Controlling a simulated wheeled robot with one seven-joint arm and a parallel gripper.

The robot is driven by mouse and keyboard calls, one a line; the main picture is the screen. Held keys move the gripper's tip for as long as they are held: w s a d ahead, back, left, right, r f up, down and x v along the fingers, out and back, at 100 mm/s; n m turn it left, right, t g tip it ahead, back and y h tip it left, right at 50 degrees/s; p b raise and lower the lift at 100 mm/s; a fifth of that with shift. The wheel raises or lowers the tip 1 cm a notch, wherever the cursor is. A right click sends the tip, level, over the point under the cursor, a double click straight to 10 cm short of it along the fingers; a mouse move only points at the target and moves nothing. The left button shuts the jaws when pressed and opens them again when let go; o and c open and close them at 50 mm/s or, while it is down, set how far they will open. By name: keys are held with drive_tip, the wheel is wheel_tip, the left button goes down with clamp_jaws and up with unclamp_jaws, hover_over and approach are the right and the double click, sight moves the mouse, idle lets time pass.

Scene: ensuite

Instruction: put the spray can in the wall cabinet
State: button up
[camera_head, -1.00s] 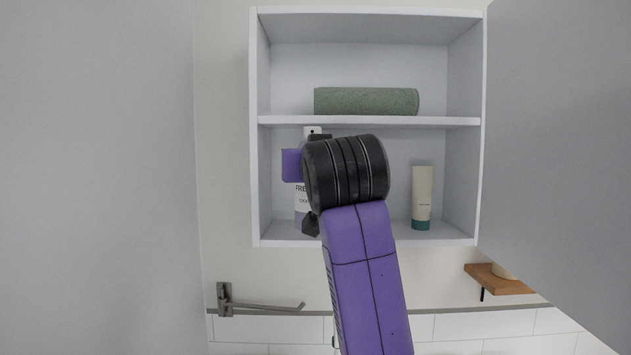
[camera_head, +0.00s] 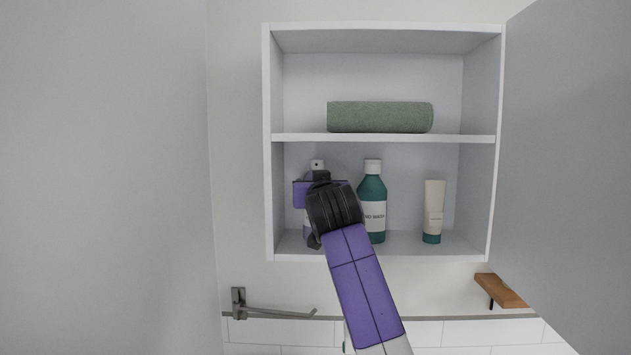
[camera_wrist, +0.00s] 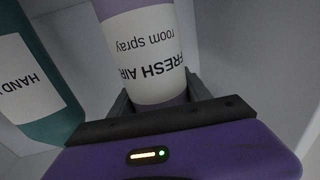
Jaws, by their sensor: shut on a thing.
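The spray can (camera_head: 317,165) is white and purple with a white nozzle. In the head view it is upright in the left part of the cabinet's lower compartment, mostly hidden behind my gripper (camera_head: 312,215). In the wrist view the spray can (camera_wrist: 150,45), labelled "FRESH AIR room spray", is between the fingers of my gripper (camera_wrist: 160,100), which is shut on it. The wall cabinet (camera_head: 384,139) is white and open, with one middle shelf. I cannot tell whether the can's base touches the cabinet floor.
A teal hand wash bottle (camera_head: 373,195) stands right of the can, close to my wrist. A cream tube (camera_head: 433,210) stands farther right. A rolled green towel (camera_head: 380,117) lies on the upper shelf. A grey panel (camera_head: 570,150) bounds the right side.

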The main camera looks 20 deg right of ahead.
drive_tip(key=shift+f, duration=0.1)
drive_tip(key=shift+f, duration=0.2)
drive_tip(key=o, duration=1.6)
drive_tip(key=s+a+b, duration=0.2)
drive_tip(key=s+b, duration=0.3)
drive_tip(key=s, duration=0.7)
drive_tip(key=shift+r, duration=0.15)
